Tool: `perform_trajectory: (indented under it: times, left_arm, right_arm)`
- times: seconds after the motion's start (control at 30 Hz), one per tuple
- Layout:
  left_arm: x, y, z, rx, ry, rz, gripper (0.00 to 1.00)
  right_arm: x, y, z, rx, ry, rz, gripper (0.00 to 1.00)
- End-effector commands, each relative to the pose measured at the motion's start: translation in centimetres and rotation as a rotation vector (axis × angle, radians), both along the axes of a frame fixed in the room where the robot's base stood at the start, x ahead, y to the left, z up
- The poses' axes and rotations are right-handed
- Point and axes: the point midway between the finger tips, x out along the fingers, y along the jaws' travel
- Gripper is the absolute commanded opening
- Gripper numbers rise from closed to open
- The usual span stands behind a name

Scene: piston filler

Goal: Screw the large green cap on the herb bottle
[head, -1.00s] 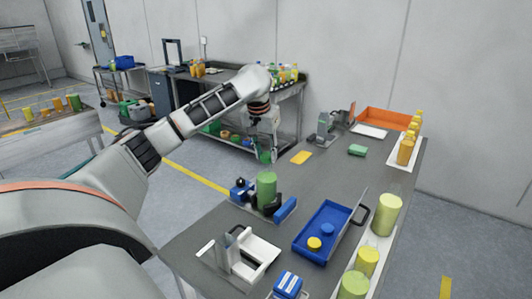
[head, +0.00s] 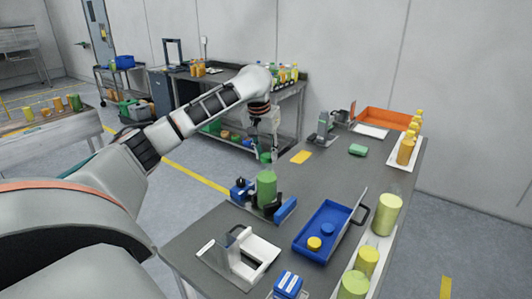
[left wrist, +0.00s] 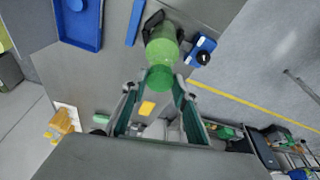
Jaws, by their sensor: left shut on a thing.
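The green herb bottle (head: 266,190) stands upright in a blue and black holder (head: 285,210) on the grey bench. It also shows in the left wrist view (left wrist: 162,48). My left gripper (head: 264,150) is shut on the large green cap (head: 265,157) and points down over the bottle. In the left wrist view the cap (left wrist: 160,77) sits between the fingertips, in line with the bottle's top. The cap appears just above the bottle; whether they touch I cannot tell. My right gripper is out of view.
A blue tray (head: 305,245) with a yellow cap and a blue cap lies right of the holder. A grey-white fixture (head: 240,262) stands at the front. Tall yellow-green containers (head: 386,214) line the right edge. A yellow card (head: 301,157) lies behind on bare bench.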

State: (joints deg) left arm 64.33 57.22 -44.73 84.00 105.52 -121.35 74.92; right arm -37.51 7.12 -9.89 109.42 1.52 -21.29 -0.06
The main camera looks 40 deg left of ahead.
Motion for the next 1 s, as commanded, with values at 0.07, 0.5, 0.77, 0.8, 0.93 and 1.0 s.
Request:
perform_trajectory:
  times: [0.07,0.5,0.77,0.8,0.93,1.0]
  left_arm:
    - [-0.03,0.02,-0.16,0.001,0.0,0.0,0.22]
    - [-0.01,0.03,-0.83,0.001,-0.001,0.0,0.22]
    - [0.0,0.02,-0.84,0.001,0.0,0.0,0.22]
    - [-0.01,0.02,-0.83,0.001,0.0,0.0,0.22]
    - [0.0,0.02,-0.84,0.001,0.0,0.0,0.22]
    - [-0.01,0.02,-0.87,0.001,0.0,0.0,0.22]
  right_arm:
    - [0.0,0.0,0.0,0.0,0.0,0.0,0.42]
    - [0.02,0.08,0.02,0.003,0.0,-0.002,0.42]
    - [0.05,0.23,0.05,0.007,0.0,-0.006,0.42]
    - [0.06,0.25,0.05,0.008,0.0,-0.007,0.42]
    - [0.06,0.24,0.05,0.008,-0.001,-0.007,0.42]
    - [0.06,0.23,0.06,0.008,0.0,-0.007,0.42]
